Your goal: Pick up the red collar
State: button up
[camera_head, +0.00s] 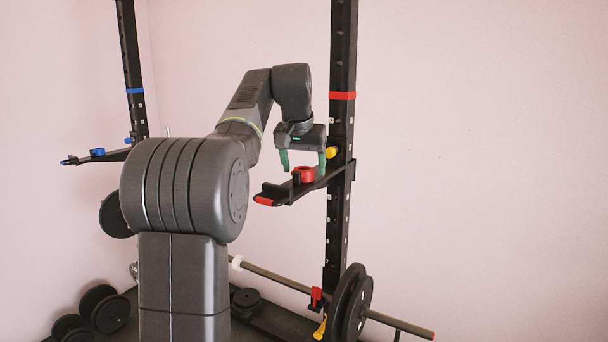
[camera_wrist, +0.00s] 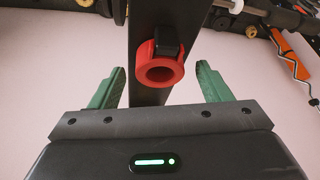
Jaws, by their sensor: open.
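The red collar (camera_head: 304,174) is a thick ring with a black clamp piece. It rests on the black safety arm (camera_head: 285,190) that juts from the right rack post. In the wrist view the red collar (camera_wrist: 160,66) lies between and a little beyond the green fingers, with its hole facing the camera. My gripper (camera_head: 304,163) is open, with green fingers pointing down just above the collar. In the wrist view my gripper (camera_wrist: 160,88) has one finger on each side of the collar, with gaps showing. It holds nothing.
The right rack post (camera_head: 340,150) stands just behind the safety arm, with a yellow knob (camera_head: 331,152) close to my gripper. A blue collar (camera_head: 97,152) sits on the left safety arm. A barbell (camera_head: 290,280) with plates lies below.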

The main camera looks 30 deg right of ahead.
jog(key=shift+w+f, duration=0.1)
jog(key=shift+f, duration=0.05)
jog(key=shift+c, duration=0.4)
jog(key=c, duration=1)
